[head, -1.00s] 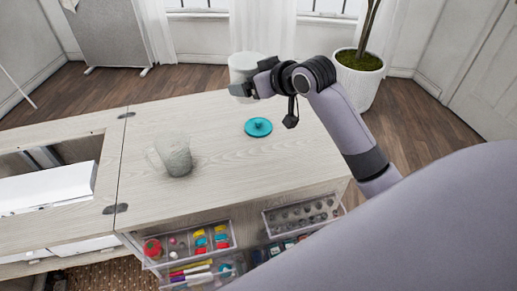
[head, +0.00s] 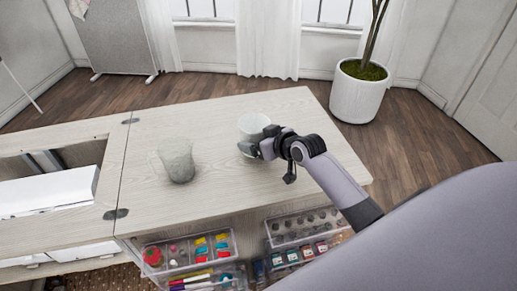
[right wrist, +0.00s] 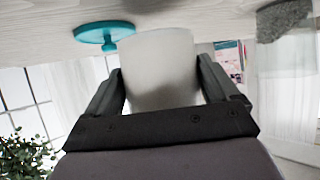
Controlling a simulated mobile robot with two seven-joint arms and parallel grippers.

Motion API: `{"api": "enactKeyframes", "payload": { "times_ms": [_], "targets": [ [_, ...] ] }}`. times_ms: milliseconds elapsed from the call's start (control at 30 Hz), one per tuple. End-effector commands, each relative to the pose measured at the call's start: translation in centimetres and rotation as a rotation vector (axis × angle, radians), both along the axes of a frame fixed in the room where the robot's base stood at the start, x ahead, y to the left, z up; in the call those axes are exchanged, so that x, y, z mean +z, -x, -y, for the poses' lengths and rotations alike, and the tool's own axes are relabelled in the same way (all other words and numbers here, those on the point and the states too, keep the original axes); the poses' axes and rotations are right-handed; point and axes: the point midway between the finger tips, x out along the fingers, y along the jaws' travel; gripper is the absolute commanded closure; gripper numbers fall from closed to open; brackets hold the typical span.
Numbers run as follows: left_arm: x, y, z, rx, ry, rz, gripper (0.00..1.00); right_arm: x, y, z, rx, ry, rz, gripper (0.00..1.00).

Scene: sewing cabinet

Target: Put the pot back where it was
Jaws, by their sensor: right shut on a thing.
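The white pot (head: 254,125) is in my right gripper (head: 250,147), above the right part of the wooden cabinet top (head: 220,195). The right wrist view, which is upside down, shows the pot (right wrist: 160,65) between the two fingers of the right gripper (right wrist: 160,88). The gripper is shut on it. I cannot tell whether the pot's base touches the cabinet top. A teal disc with a small knob (right wrist: 103,34) lies on the cabinet top beside the pot in that view; in the head view the pot and gripper hide it. My left gripper is not in view.
A grey, rough-looking vessel (head: 177,160) stands on the cabinet top to the left. Clear drawers with sewing supplies (head: 190,258) stick out at the front. A large potted plant (head: 358,92) stands on the floor behind right. The cabinet top between vessel and pot is clear.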

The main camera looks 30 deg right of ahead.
Motion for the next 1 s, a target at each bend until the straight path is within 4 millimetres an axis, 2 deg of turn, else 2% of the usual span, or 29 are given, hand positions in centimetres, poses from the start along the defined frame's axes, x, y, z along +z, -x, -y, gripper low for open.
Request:
{"api": "enactKeyframes", "payload": {
  "times_ms": [100,200,600,633,667,1000],
  "targets": [
    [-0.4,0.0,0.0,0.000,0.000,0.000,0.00,-2.2,0.0,-0.1,0.000,-0.002,-0.003,0.46],
    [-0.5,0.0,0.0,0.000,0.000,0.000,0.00,-3.2,0.0,-0.1,0.000,-0.001,-0.001,0.46],
    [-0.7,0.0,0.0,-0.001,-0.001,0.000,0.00,-3.7,0.0,0.0,0.001,0.000,-0.001,0.46],
    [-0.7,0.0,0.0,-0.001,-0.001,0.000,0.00,-3.7,0.0,0.0,0.001,0.000,-0.001,0.09],
    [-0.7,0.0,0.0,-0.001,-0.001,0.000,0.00,-3.7,0.0,0.0,0.001,0.000,-0.001,0.00],
    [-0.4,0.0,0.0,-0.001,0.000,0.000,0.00,-3.2,0.1,0.0,0.001,0.000,-0.001,0.00]
  ]
}}
